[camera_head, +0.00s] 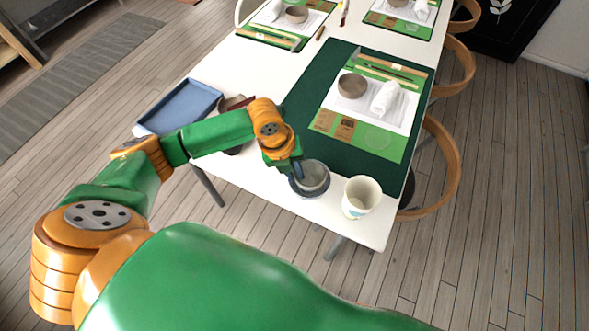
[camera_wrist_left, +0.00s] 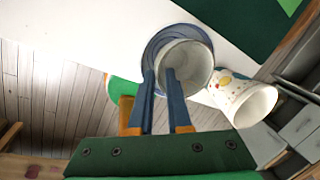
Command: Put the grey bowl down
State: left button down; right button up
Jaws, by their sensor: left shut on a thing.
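The grey bowl (camera_head: 314,177) is upright over a blue saucer (camera_head: 308,195) near the white table's front edge. My left gripper (camera_head: 297,172) is shut on the bowl's left rim. In the left wrist view, one finger of the gripper (camera_wrist_left: 159,76) is inside the bowl (camera_wrist_left: 197,62) and the other is outside it. The saucer (camera_wrist_left: 152,50) shows as a blue ring around the bowl. I cannot tell whether the bowl touches the saucer. My right gripper is not in view.
A white patterned cup (camera_head: 360,198) stands close to the bowl's right. A dark green mat (camera_head: 300,120) lies behind, with another bowl (camera_head: 352,86) and a rolled white cloth (camera_head: 386,99). A blue tray (camera_head: 180,106) is at the left. A wooden chair (camera_head: 447,170) stands at the right.

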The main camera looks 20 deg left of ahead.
pick_arm(q)
jog(key=shift+f, duration=0.2)
jog(key=c, duration=0.9)
grip_release()
jog(key=shift+o, duration=0.2)
jog(key=p+v, duration=0.1)
jog(key=v, duration=1.2)
jog(key=shift+r, duration=0.2)
jog(key=shift+w+d, duration=0.1)
jog(key=shift+d, duration=0.05)
